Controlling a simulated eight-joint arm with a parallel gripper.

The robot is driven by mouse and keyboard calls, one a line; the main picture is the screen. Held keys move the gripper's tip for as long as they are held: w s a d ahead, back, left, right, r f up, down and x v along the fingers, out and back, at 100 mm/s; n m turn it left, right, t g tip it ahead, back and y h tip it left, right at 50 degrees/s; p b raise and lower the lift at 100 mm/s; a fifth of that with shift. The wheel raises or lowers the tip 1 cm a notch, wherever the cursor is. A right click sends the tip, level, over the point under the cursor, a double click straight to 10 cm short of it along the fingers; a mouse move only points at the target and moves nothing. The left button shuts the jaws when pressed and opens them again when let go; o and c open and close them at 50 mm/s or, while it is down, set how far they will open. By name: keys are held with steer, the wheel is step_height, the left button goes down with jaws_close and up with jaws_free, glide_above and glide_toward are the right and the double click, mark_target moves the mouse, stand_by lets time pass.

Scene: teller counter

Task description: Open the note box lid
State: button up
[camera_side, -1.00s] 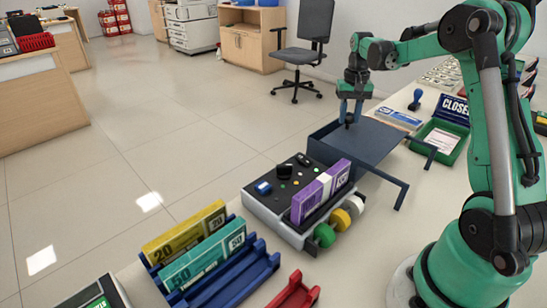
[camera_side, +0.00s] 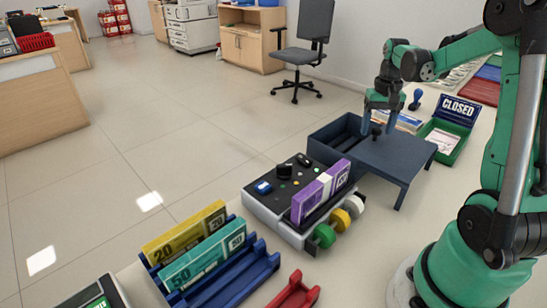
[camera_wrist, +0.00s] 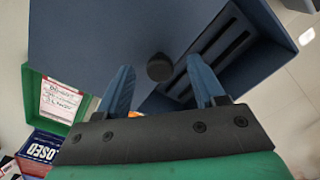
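The note box (camera_side: 330,138) is a dark blue open-topped box in the middle of the side view. Its flat blue lid (camera_side: 400,158) lies slid to the right, resting over side supports. The box's left part is uncovered, and slotted compartments show in the wrist view (camera_wrist: 222,45). A dark round knob (camera_side: 376,132) stands on the lid near its left edge. My gripper (camera_side: 379,128) points down over the knob. In the wrist view the knob (camera_wrist: 159,67) shows between my two blue fingers, with a gap on each side, so the gripper looks open.
A grey device (camera_side: 270,205) with a purple note bundle (camera_side: 321,190) stands just left of the box. A blue rack (camera_side: 225,278) holds more bundles at the front. A green tray (camera_side: 447,138) with a CLOSED sign (camera_side: 457,109) lies to the right.

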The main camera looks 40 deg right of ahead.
steer(key=shift+r, duration=2.85)
steer(key=a+n+t, duration=0.7)
steer(key=a+n, duration=0.2)
steer(key=a, duration=1.5)
steer(key=shift+w+a+f, duration=0.3)
steer(key=shift+f, duration=0.15)
